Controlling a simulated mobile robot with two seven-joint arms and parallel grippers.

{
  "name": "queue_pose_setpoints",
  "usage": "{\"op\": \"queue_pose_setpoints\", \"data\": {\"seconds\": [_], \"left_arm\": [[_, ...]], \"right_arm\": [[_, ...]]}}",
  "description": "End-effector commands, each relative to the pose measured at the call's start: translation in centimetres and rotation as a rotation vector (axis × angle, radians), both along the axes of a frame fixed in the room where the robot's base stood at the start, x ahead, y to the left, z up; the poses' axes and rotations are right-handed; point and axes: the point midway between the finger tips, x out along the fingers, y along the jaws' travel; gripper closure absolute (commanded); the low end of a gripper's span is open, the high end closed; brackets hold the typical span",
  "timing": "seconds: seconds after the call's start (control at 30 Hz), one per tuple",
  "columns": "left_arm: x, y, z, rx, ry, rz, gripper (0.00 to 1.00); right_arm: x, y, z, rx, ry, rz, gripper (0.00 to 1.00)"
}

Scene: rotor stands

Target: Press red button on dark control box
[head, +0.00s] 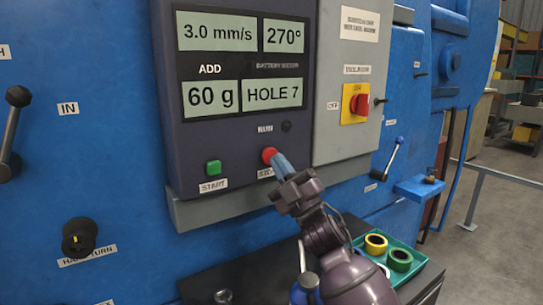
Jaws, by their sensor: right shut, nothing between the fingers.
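The dark control box (223,134) is mounted on a blue machine and carries several lit displays reading "3.0 mm/s", "270°", "60 g" and "HOLE 7". The red button (268,154) is on its lower right, above a label partly covered by my gripper. A green button (213,167) labelled START is to its left. My right gripper (277,160) is shut and empty, coming up from below right. Its blue-grey fingertips are at the red button's lower right edge and overlap it in the picture; I cannot tell whether they touch it. My left gripper is out of view.
A grey box with a red rotary switch (360,103) on a yellow plate adjoins on the right. A green tray (408,268) with yellow and green rings sits on a dark surface below.

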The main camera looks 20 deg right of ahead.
Motion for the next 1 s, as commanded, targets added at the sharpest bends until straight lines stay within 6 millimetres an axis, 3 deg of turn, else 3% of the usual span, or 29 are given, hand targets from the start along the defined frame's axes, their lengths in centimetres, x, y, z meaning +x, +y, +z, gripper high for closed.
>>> {"op": "queue_pose_setpoints", "data": {"seconds": [0.33, 1.0], "left_arm": [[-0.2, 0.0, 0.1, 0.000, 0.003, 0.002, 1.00], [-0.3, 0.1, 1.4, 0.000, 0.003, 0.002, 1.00]], "right_arm": [[-0.4, -0.1, 0.0, 0.000, 0.000, 0.000, 1.00], [-4.9, -0.7, 0.0, -0.001, 0.000, -0.001, 1.00]]}}
